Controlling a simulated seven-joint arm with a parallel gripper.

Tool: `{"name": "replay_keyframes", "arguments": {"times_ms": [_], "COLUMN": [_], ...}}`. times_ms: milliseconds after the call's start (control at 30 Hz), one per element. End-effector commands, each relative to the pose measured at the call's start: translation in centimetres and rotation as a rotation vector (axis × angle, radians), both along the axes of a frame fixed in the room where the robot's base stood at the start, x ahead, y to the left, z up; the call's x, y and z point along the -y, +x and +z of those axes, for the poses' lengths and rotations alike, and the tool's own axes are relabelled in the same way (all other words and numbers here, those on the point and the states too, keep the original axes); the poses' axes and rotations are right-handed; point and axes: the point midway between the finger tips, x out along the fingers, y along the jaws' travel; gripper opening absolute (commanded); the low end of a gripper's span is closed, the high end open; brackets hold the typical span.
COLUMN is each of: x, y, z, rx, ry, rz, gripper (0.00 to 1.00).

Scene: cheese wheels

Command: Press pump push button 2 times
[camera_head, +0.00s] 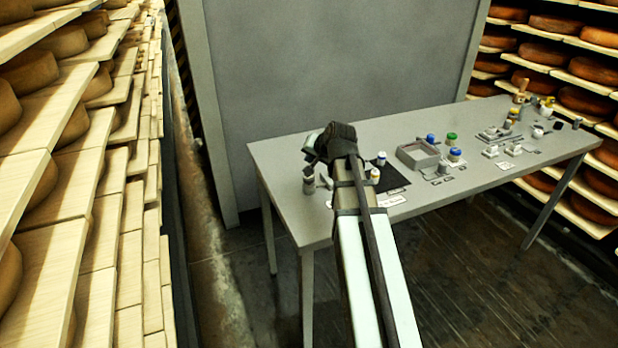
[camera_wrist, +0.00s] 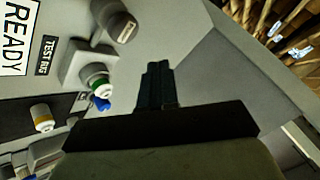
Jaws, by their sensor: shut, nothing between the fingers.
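My gripper (camera_wrist: 158,72) shows in the wrist view with its dark fingers together and nothing between them. To their left, a grey box (camera_wrist: 75,62) carries a round green-and-white part (camera_wrist: 99,82) that looks like a push button, with a blue part (camera_wrist: 102,104) just below it in the picture. The fingers look apart from it. No readable label names the pump, so I cannot tell for sure which part is its button. In the head view my arm's wrist is over the left end of the grey table (camera_head: 275,165), and the fingers are hidden.
In the head view, a grey tray (camera_head: 418,154) and several capped items stand right of my arm. Cheese shelves flank the table.

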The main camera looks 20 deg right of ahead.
Motion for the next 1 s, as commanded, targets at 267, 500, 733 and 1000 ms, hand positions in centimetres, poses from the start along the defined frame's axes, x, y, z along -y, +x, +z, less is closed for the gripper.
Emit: {"name": "replay_keyframes", "arguments": {"times_ms": [267,500,733,1000], "x": [0.0,0.0,0.0,0.0], "y": [0.0,0.0,0.0,0.0], "z": [-2.8,-3.7,-3.8,-3.8], "rx": [-0.001,0.001,0.001,0.001], "ry": [0.001,0.001,0.001,0.001], "rz": [0.000,0.000,0.001,0.001], "gripper": [0.00,0.00,0.00,0.00]}}
